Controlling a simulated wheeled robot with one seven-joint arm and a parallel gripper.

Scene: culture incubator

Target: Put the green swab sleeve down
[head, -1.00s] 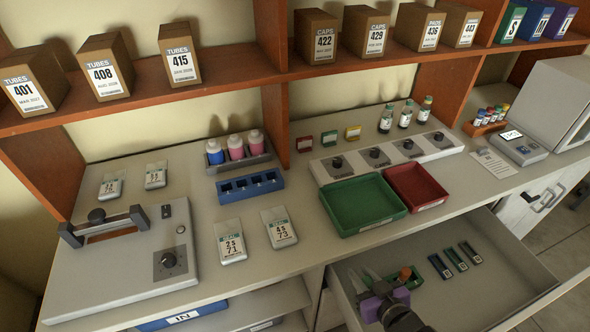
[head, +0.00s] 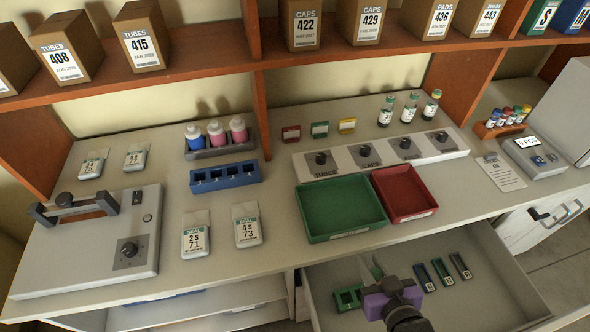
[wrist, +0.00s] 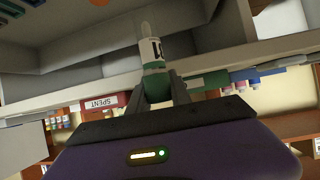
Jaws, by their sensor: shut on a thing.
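In the wrist view, the green swab sleeve (wrist: 154,82) stands between my fingers, with a green lower part, a white label and a clear tip. My gripper (wrist: 158,90) is shut on it. In the head view my gripper (head: 372,268), with its purple body, is over the open drawer (head: 497,297), in front of the green tray. The sleeve is mostly hidden there, and I cannot tell whether it touches anything.
A green tray (head: 310,222) and a red tray (head: 425,212) sit at the counter's front edge. The drawer holds a green holder (head: 346,299) beside my gripper and several dark slotted pieces (head: 443,271) to the right. The drawer's right floor is clear.

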